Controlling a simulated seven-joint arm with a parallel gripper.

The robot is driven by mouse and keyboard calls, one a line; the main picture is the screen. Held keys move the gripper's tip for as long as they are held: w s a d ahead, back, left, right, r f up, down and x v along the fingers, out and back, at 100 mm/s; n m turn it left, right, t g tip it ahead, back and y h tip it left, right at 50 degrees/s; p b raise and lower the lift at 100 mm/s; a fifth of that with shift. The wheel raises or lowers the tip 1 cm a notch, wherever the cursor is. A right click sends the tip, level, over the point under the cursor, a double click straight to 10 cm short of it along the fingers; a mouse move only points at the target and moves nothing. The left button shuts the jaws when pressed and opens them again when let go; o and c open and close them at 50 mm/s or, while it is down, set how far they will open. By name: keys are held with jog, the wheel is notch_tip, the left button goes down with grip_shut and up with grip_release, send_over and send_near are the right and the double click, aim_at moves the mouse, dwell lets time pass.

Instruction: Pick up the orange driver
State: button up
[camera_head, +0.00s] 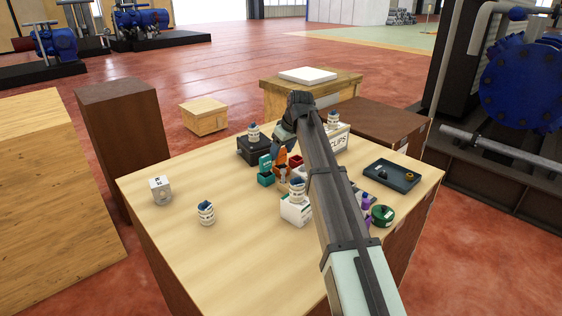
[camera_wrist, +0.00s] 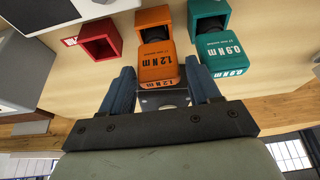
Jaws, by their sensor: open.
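The orange driver (camera_wrist: 157,66), marked 1.2 N m, shows in the wrist view, with a dark round part joining it to an orange square holder (camera_wrist: 151,17). In the head view the orange piece (camera_head: 282,158) is partly hidden by my arm. My gripper (camera_wrist: 160,72) is open, with one blue finger on each side of the driver's near end. I cannot tell whether the fingers touch it. In the head view my gripper (camera_head: 283,143) is just above and behind the orange piece.
A teal driver (camera_wrist: 225,58), marked 0.9 N m, stands close to the right finger in the wrist view. A red open holder (camera_wrist: 101,40) is at left. A white box (camera_head: 296,211), black case (camera_head: 254,150) and dark tray (camera_head: 392,176) are nearby. The table's (camera_head: 250,265) front is clear.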

jog(key=shift+x, duration=1.5)
jog(key=shift+w, duration=0.1)
jog(key=shift+c, duration=0.3)
jog(key=shift+r, duration=0.1)
jog(key=c, duration=0.8)
